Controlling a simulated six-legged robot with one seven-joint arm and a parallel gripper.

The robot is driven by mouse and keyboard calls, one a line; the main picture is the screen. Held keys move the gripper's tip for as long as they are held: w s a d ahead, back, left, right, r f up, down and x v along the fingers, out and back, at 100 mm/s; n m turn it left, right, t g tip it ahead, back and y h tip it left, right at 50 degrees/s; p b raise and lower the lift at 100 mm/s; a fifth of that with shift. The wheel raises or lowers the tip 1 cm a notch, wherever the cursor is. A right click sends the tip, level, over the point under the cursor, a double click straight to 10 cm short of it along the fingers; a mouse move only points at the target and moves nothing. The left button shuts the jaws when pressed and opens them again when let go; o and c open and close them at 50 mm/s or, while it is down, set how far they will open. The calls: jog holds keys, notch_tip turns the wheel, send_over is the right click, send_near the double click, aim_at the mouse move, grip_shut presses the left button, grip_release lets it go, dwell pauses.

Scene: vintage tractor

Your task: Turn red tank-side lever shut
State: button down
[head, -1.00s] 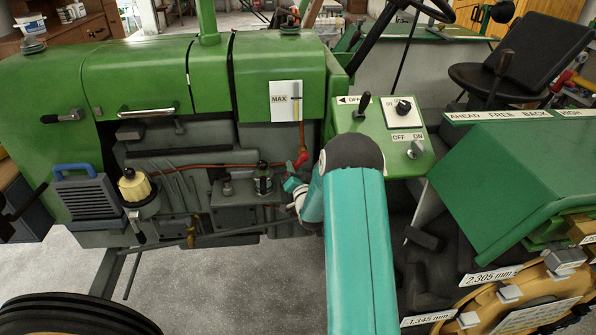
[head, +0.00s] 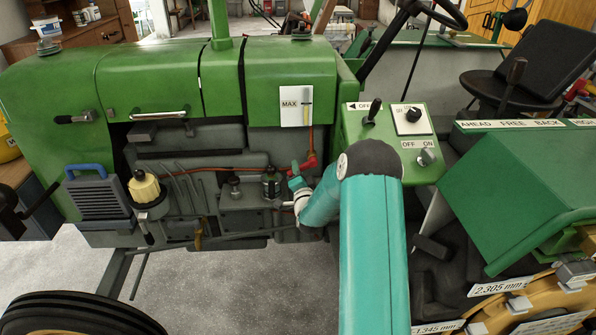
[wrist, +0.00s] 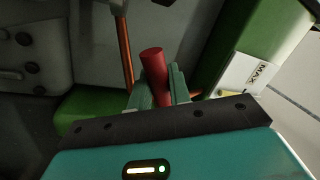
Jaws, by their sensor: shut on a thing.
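The red lever (head: 309,161) is on the fuel line below the white MAX gauge plate (head: 295,106) on the tractor's side. In the wrist view, the red lever (wrist: 154,66) stands up between the fingers, slightly tilted. My gripper (wrist: 160,92) is shut on it, with a finger on each side. In the head view, my gripper (head: 298,180) is small and partly hidden by my teal arm. The lever's lower end is hidden by the fingers.
An orange-brown pipe (wrist: 124,55) runs beside the lever. The green tank (head: 290,70) is above it. A dark-topped filter (head: 270,180) is left of my gripper. A control panel (head: 385,135) with switches is to the right.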

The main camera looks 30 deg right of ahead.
jog(key=c, duration=1.3)
grip_release()
jog(key=shift+c, duration=0.2)
jog(key=v, duration=1.3)
jog(key=shift+s+a, duration=0.15)
jog(key=shift+s, duration=0.25)
